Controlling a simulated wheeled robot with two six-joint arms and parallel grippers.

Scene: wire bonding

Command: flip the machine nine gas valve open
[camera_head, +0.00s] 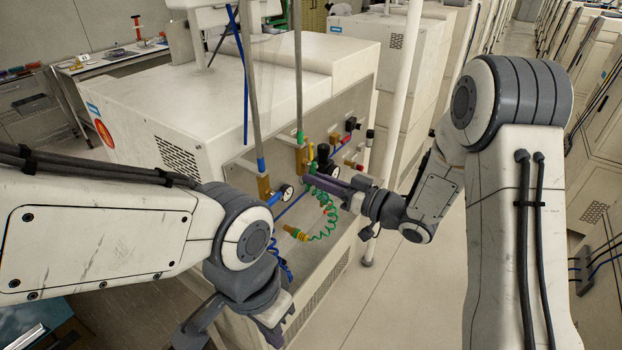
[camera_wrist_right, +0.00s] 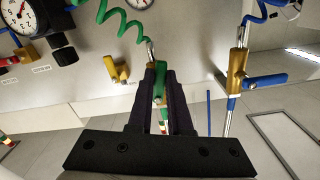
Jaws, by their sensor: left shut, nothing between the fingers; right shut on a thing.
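The machine (camera_head: 230,110) is a large cream cabinet whose side panel carries gas pipes, gauges and small valves. My right gripper (camera_head: 308,181) reaches this panel from the right. In the right wrist view, its dark fingers (camera_wrist_right: 160,85) are shut on a green valve handle (camera_wrist_right: 160,78) below a green coiled hose (camera_wrist_right: 118,18). The fingers hide part of the handle and the valve body. Beside it is a brass valve with a blue handle (camera_wrist_right: 265,82). My left gripper (camera_head: 274,326) is low, in front of the cabinet, shut and empty, away from the valves.
A yellow-handled fitting (camera_wrist_right: 117,70) and a dial gauge (camera_wrist_right: 22,16) are close to the right fingers. Blue and green coiled hoses hang at the panel. A white post (camera_head: 384,130) stands right of it. The floor (camera_head: 390,290) between my arms is clear.

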